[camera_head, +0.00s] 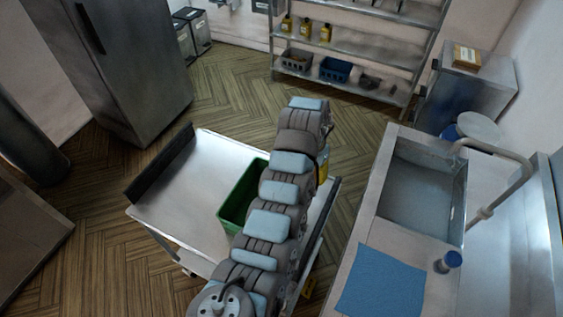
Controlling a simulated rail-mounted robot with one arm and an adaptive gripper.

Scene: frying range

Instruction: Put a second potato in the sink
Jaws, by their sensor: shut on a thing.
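The sink (424,200) is a steel basin set in the counter at the right. The part of its floor that I can see looks bare, and no potato shows there. A green crate (232,205) stands on a steel cart (172,207) left of the counter. My arm crosses in front of the crate and hides much of it; no potato can be made out inside. My arm reaches up over the cart, and its far end bends away from the camera. My gripper and anything in it are hidden behind the arm.
A yellow thing (323,170) shows partly behind my arm. A curved faucet (505,172) overhangs the sink's right side. A blue cloth (381,281) and a small blue-topped container (448,262) lie near it. A gap separates cart and counter.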

